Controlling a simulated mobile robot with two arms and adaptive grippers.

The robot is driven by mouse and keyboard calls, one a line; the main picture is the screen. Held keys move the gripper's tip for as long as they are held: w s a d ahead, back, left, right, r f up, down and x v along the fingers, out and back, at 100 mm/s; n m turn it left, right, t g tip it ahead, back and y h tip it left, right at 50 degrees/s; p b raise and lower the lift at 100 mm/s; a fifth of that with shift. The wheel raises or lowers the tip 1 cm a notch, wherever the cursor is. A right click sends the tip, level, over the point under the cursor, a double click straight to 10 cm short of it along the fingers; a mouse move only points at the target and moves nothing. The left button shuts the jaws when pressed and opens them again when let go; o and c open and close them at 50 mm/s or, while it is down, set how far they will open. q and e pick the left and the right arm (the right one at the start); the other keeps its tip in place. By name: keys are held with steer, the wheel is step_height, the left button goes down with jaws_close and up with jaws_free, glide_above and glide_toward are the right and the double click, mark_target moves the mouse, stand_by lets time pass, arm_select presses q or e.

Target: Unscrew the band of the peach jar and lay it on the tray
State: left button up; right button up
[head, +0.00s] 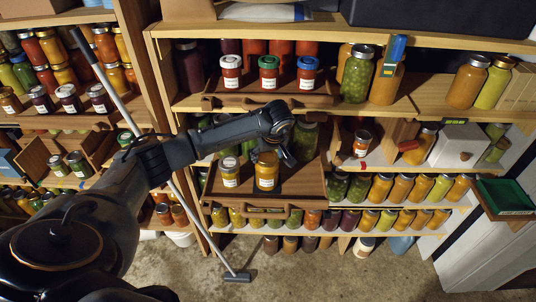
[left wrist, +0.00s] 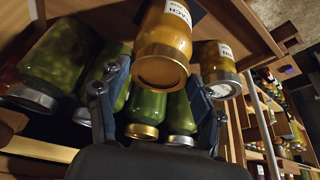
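The peach jar (head: 266,176) is an amber jar with a pale label, standing on a pulled-out wooden shelf tray (head: 307,188) in the head view. In the left wrist view, the jar (left wrist: 170,28) appears upside down, its label partly reading "PEACH". Its metal band (left wrist: 160,70) is on it. My left gripper (head: 281,150) is above and behind the jar in the head view. In the left wrist view, the gripper (left wrist: 158,76) is open, a finger on each side of the band with visible gaps. I cannot tell their exact depth. My right gripper is not seen.
Another labelled jar (head: 230,170) stands close left of the peach jar. Green jars (left wrist: 148,108) stand behind it. A green-lined tray (head: 504,194) is at the far right. A shelf board (head: 350,107) with jars runs above. A long-handled tool (head: 190,205) leans at the left.

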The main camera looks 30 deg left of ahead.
arm_select(q)
steer(key=c, duration=0.4)
steer(key=n, duration=0.1)
steer(key=n+b, duration=0.1)
steer(key=n, duration=0.1)
steer(key=shift+w+d+f+g+y, duration=0.1)
steer(key=shift+w+g+y, duration=0.1)
steer(key=shift+g+y, duration=0.2)
steer(key=shift+n, duration=0.6)
steer(key=shift+n+g, duration=0.3)
steer(key=n+b, duration=0.1)
steer(key=n+g+b, duration=0.1)
steer(key=n, duration=0.1)
steer(key=shift+w, duration=0.25)
steer(key=shift+d+n+g, duration=0.1)
steer(key=shift+n+g, duration=0.2)
steer(key=shift+n, duration=0.2)
steer(key=shift+n, duration=0.3)
